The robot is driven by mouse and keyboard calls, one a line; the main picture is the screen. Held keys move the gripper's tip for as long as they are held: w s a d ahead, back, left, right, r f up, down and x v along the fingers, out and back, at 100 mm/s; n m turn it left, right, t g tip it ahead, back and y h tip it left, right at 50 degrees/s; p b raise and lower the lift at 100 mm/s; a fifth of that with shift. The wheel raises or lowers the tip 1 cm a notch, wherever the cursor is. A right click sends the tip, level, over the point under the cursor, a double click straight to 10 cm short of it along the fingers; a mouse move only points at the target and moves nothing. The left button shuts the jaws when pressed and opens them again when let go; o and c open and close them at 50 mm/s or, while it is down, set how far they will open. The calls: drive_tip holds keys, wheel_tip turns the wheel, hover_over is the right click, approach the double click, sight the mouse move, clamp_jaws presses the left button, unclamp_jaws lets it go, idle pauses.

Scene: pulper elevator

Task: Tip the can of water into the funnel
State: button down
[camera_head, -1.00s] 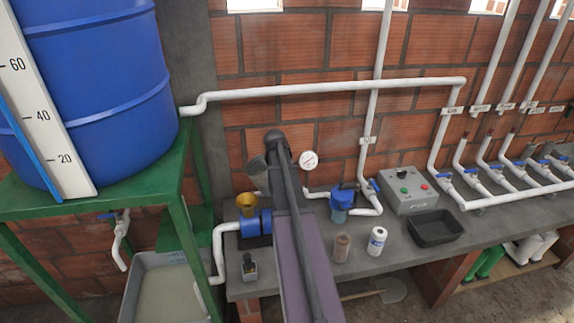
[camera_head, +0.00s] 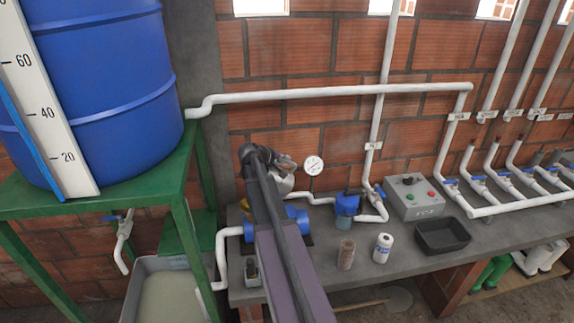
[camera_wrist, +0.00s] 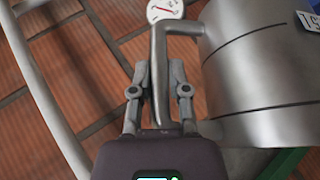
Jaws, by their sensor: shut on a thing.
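The can (camera_wrist: 255,75) is a grey metal cylinder with a loop handle (camera_wrist: 158,75) and a partly seen blue-and-white label. In the wrist view it fills the right side. My gripper (camera_wrist: 160,75) is shut on the handle, one finger on each side. In the head view the can (camera_head: 282,184) shows partly beside my arm, below my gripper (camera_head: 288,162). The yellow funnel (camera_head: 245,206) stands on the bench by the blue pump, mostly hidden behind my arm. The can is up and to the right of the funnel there. Its mouth and the water are not visible.
A pressure gauge (camera_head: 313,166) is close to the gripper's right. The blue pump (camera_head: 298,217), a blue filter (camera_head: 346,206), a brown cup (camera_head: 346,254) and a white bottle (camera_head: 383,248) are on the bench. A blue barrel (camera_head: 105,80) stands at left.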

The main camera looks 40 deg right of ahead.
drive_tip(key=shift+w+a+f+n+g+h+b, duration=0.15)
drive_tip(key=shift+w+a+h+b, duration=0.1)
drive_tip(key=shift+a+h+b, duration=0.45)
drive_tip(key=shift+w+a+r+n+g+h+b, duration=0.1)
drive_tip(key=shift+w+a+n+h+b, duration=0.25)
drive_tip(key=shift+b, duration=0.55)
drive_tip(key=shift+w+a+f+g+h+b, duration=0.1)
drive_tip(key=shift+w+a+h+b, duration=0.05)
drive_tip(key=shift+a+h+b, duration=0.6)
drive_tip(key=w+a+n+h+b, duration=0.4)
drive_tip(key=a+h+b, duration=0.4)
drive_tip(key=a+b, duration=0.3)
drive_tip(key=shift+w+b, duration=0.5)
drive_tip(key=shift+b, duration=0.65)
drive_tip(key=shift+a, duration=0.1)
drive_tip(key=shift+s, duration=0.1)
